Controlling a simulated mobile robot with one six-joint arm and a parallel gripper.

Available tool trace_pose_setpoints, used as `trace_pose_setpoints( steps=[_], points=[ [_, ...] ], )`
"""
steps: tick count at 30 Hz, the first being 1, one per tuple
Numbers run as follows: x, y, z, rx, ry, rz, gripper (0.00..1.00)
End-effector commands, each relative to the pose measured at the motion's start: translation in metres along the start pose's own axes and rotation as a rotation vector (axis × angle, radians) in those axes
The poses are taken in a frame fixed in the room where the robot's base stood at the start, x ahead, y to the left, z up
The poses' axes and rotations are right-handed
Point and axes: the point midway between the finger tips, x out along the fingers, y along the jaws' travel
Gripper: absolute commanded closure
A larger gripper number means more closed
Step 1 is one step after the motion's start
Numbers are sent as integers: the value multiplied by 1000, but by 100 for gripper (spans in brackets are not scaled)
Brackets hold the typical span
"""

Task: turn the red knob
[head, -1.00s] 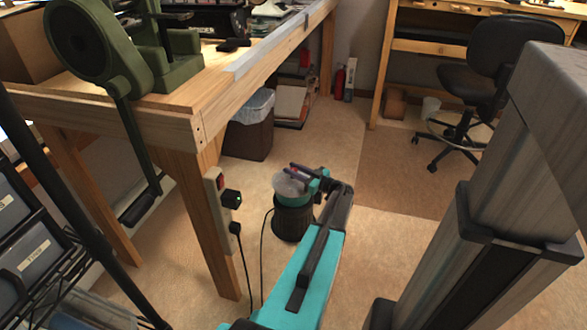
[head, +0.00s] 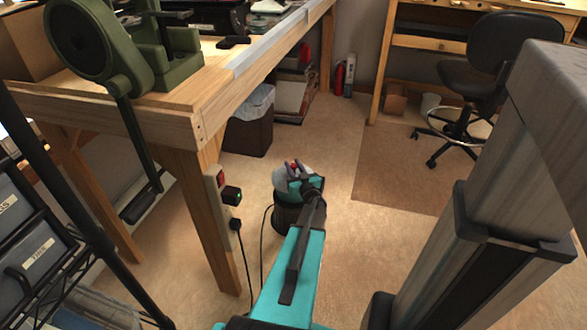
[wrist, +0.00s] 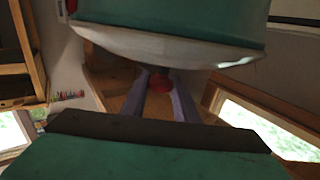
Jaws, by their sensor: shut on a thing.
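The red knob (head: 294,164) shows as a small red spot at the pale top of a dark round machine (head: 290,218) on the floor. In the wrist view the knob (wrist: 160,83) sits between two purple-grey fingers. My gripper (head: 293,168) is shut on the knob, with its fingers on either side; it also shows in the wrist view (wrist: 160,92). My arm partly hides the machine in the head view.
A wooden workbench (head: 150,122) stands left, with a power strip (head: 215,200) on its leg and a cord hanging down. A dark bin (head: 246,138) is behind the machine. An office chair (head: 490,75) stands far right. Open floor lies right of the machine.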

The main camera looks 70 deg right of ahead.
Motion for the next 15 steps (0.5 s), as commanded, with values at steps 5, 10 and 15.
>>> trace_pose_setpoints(
  steps=[5, 10, 15],
  points=[
    [-1, -1, 2, 1, 0, 60, 95],
    [-1, -1, 3, 1, 1, 110, 95],
    [0, -1, 3, 1, 0, 155, 95]
  ],
)
